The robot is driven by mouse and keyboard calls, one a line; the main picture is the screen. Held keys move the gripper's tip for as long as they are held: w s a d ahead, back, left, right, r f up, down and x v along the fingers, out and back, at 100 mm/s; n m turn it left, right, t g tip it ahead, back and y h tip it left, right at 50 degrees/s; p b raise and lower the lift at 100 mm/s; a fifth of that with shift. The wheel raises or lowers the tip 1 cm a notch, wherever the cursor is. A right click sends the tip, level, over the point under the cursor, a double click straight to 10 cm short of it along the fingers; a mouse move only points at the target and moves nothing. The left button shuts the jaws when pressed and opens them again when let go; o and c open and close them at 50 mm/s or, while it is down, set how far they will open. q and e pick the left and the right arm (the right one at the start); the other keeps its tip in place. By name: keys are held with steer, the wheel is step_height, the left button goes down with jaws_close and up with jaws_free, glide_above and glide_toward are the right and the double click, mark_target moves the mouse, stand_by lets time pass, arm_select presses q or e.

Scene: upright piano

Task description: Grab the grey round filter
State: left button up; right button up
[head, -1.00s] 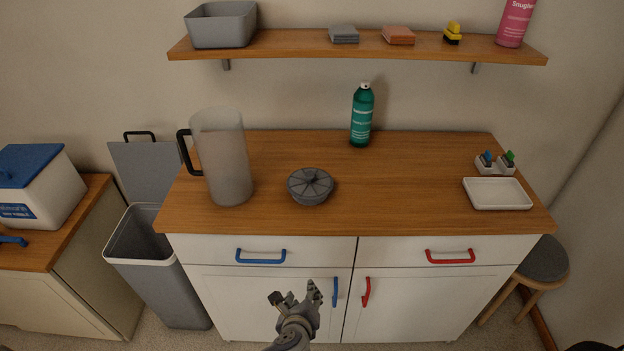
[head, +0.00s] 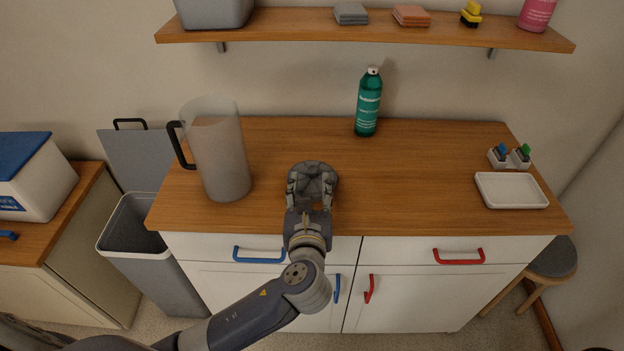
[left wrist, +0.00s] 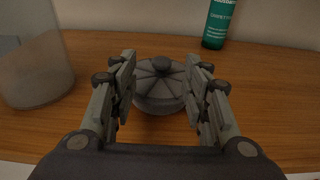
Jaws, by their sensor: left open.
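The grey round filter (head: 313,170) sits on the wooden counter near its front edge. It is dark grey, ribbed, with a small knob on top. In the left wrist view the filter (left wrist: 160,86) lies straight ahead, framed by the two fingers. My left gripper (head: 311,190) is open at the near side of the filter and hides part of it in the head view. In the left wrist view my left gripper (left wrist: 163,90) has a finger on each side, with a visible gap on the left. Whether the right finger touches the filter I cannot tell. My right gripper is not in view.
A clear pitcher (head: 220,155) with a black handle stands left of the filter. A green spray can (head: 368,103) stands behind, to the right. A white tray (head: 511,191) lies far right. A shelf (head: 370,31) hangs above. The counter (head: 420,180) between filter and tray is bare.

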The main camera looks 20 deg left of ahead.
mark_target(312, 172)
arm_select(q)
steer(key=shift+x, duration=0.95)
steer(key=x, duration=0.3)
steer(key=shift+d+f, duration=0.15)
steer(key=shift+f, duration=0.1)
steer(key=shift+w+f, duration=0.1)
steer(key=shift+w, duration=0.25)
steer(key=shift+c, duration=0.4)
steer(key=c, duration=0.9)
jaws_close()
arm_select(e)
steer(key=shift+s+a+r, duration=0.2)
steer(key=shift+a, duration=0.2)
